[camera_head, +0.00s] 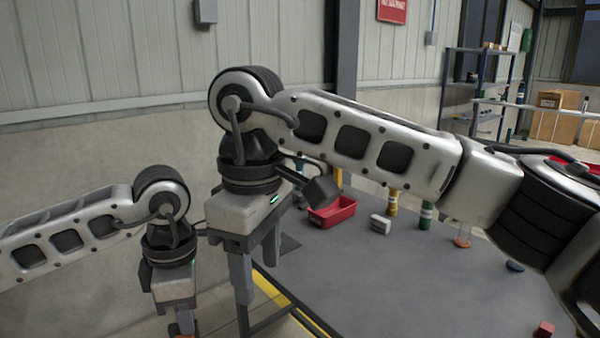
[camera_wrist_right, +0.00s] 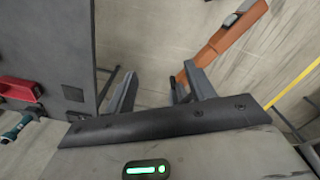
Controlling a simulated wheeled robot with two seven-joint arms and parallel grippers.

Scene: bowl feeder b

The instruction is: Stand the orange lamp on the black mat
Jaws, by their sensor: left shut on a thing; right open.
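In the right wrist view a long orange lamp (camera_wrist_right: 226,34) slants beyond the fingers, over the floor. My right gripper (camera_head: 257,275) is open and empty, left of the table edge; its fingers also show in the wrist view (camera_wrist_right: 160,88).
On the grey table (camera_head: 370,280) stand a red bin (camera_head: 334,211), a white block (camera_head: 380,224), yellow (camera_head: 393,203) and green (camera_head: 426,215) cylinders, a blue disc (camera_head: 515,266) and a red block (camera_head: 544,329). The table's front middle is clear. My right arm hides much of the back.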

